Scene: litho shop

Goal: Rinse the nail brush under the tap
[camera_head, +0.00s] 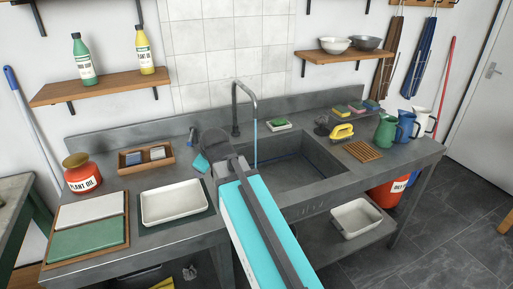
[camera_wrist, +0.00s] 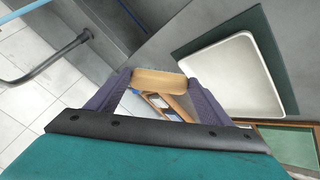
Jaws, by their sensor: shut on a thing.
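My gripper (camera_wrist: 158,84) is shut on a tan, wood-coloured block, which looks like the nail brush (camera_wrist: 160,80). It is gripped between the two dark purple fingers, and its bristles do not show. In the head view my arm hides the brush, and the arm's end is over the counter left of the sink. The grey tap (camera_head: 236,100) stands behind the sink basin (camera_head: 290,175), and a thin blue stream of water (camera_head: 255,145) falls from its spout. The tap also shows in the wrist view (camera_wrist: 50,67), apart from the brush.
A wooden caddy (camera_head: 133,170) and a white tray (camera_head: 174,203) lie left of the sink. A soap dish (camera_head: 280,127) sits behind the basin. A yellow brush (camera_head: 341,132), a slatted rack (camera_head: 362,151) and several jugs (camera_head: 386,131) stand to the right.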

